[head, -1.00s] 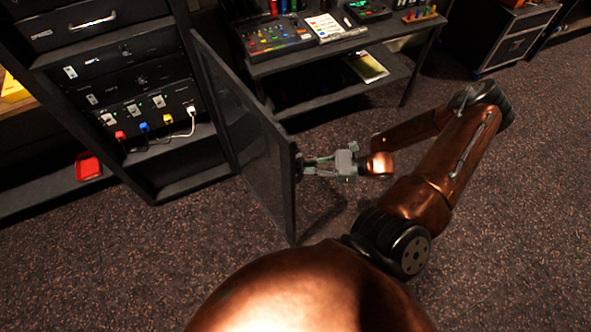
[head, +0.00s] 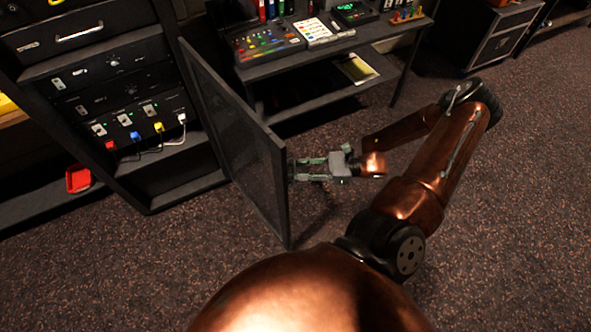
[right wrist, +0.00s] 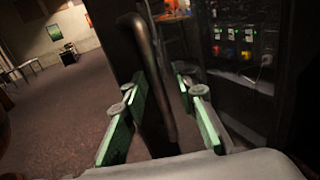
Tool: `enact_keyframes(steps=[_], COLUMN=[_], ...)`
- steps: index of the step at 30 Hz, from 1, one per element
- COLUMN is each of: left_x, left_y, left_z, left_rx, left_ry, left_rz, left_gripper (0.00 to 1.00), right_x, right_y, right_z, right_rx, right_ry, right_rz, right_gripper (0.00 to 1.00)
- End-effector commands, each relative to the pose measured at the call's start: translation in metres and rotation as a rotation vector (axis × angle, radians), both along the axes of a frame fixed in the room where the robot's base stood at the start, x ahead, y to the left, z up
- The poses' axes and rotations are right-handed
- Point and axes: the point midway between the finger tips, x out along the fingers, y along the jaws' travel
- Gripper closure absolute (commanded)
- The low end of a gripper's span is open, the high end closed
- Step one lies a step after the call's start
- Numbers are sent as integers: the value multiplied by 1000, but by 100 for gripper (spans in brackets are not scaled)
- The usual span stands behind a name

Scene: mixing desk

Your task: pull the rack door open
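The rack (head: 205,183) stands at the left with its dark see-through door (head: 235,130) swung well out, so the inside shows. My right gripper (head: 291,170) is at the outer face of the door near its free edge. In the right wrist view the door's dark bar handle (right wrist: 155,75) runs between the two green-padded fingers (right wrist: 160,98). The fingers are spread, with gaps visible beside the handle, so the gripper is open around it. My left gripper is not in view.
Inside the rack are units with coloured plugs (head: 135,135). A desk (head: 300,65) with a mixer (head: 268,42) stands behind the door. A red tray (head: 78,178) lies on a low shelf at left. Carpet (head: 490,220) at right is clear.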

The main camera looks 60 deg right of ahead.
Motion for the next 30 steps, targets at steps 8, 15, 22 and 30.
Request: enact_keyframes(steps=[8,15,22,30], left_x=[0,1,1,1], left_y=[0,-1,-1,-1], left_z=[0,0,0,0], left_rx=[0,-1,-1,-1], left_ry=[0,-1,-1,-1], left_rz=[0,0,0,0], left_gripper=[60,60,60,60], right_x=[-25,-65,-89,-95], right_y=[-20,-50,-69,-73], right_z=[-1,-1,-1,0], right_rx=[-3,-3,-1,0], right_ry=[6,4,2,1], right_rz=[-1,-1,-1,0], right_gripper=[74,74,74,74])
